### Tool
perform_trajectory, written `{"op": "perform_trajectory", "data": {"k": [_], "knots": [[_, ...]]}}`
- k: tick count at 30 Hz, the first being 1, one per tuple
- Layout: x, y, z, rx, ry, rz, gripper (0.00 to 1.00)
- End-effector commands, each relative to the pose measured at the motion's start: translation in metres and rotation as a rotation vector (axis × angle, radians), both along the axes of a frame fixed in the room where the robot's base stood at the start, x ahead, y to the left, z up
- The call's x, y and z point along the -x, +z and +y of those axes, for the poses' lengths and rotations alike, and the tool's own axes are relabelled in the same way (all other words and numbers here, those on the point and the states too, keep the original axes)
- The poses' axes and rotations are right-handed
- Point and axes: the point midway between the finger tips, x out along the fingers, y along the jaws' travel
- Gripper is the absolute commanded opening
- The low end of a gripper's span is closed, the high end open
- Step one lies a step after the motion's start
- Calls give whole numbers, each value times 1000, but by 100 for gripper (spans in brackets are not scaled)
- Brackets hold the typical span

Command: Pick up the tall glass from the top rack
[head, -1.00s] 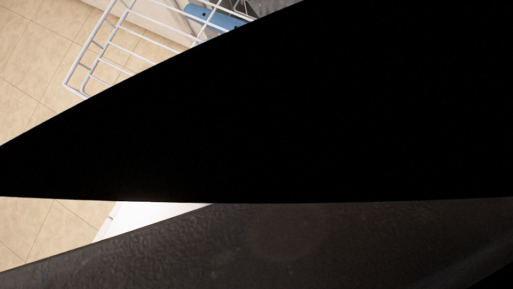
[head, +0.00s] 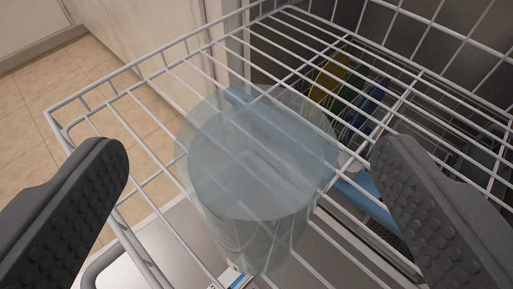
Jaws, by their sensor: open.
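The tall glass (head: 262,180) is a clear, pale blue cylinder on the white wire top rack (head: 185,62). It is in the middle of the head view, and the rack wires show through it. My gripper (head: 250,165) is open, with one dark, studded finger on each side of the view. The glass appears between the fingers, with a gap to each. I cannot tell how far in depth the fingertips are from it.
Below the rack, yellow, green and blue plates (head: 345,90) stand in a lower rack. A blue bar (head: 365,198) runs under the top rack. Tiled floor (head: 60,90) lies at left. A small labelled item (head: 232,279) is at the bottom edge. The rack's back half is bare.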

Motion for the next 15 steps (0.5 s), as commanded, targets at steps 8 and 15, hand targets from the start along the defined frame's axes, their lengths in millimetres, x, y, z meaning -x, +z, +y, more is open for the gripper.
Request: {"op": "perform_trajectory", "data": {"k": [8, 15], "knots": [[-14, -7, -1, -1, -3, -1, 83], [-42, -24, -1, -3, -4, 0, 83]]}}
